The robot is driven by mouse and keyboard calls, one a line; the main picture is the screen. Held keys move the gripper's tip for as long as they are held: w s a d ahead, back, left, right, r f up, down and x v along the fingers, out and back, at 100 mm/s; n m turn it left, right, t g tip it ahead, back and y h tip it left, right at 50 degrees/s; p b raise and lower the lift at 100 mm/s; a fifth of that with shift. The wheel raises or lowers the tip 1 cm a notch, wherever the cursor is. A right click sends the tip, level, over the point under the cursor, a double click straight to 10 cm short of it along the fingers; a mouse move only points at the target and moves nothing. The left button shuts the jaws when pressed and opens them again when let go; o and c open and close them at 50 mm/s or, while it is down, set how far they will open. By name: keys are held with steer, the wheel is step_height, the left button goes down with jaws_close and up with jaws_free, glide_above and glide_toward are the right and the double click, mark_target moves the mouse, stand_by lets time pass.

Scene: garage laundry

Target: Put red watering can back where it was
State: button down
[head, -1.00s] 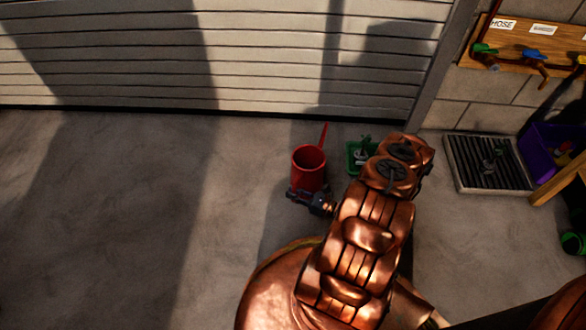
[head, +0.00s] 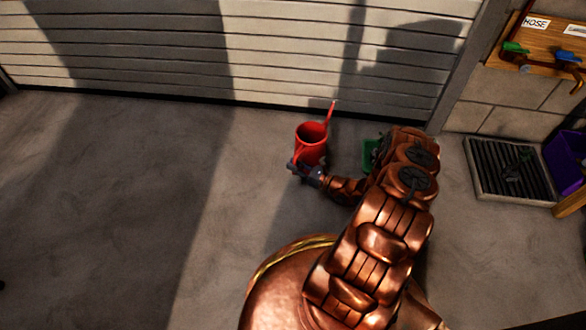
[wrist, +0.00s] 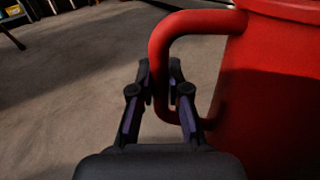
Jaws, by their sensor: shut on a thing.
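The red watering can (head: 312,139) is upright in front of the roller door in the head view, with its spout pointing up and to the back. My gripper (head: 292,166) is at its near side. In the wrist view the can's body (wrist: 275,90) fills the right side, and its curved handle (wrist: 161,60) passes between the fingers of my gripper (wrist: 162,90). The fingers are closed on the lower part of that handle. I cannot tell whether the can's base touches the floor.
A drain grate (head: 482,155), a purple bin (head: 568,155) and a wooden hose board (head: 500,52) are farther right. The roller door (head: 150,50) closes off the back. The floor (head: 110,210) at left is clear.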

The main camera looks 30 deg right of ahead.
steer(key=w+f+b, duration=0.2)
steer(key=f+b, duration=0.1)
steer(key=shift+w+d+f, duration=0.3)
steer(key=shift+w+d, duration=0.05)
stand_by(0.4)
steer(key=c, duration=1.1)
jaws_free()
steer(key=shift+f, duration=0.15)
steer(key=shift+c, duration=0.2)
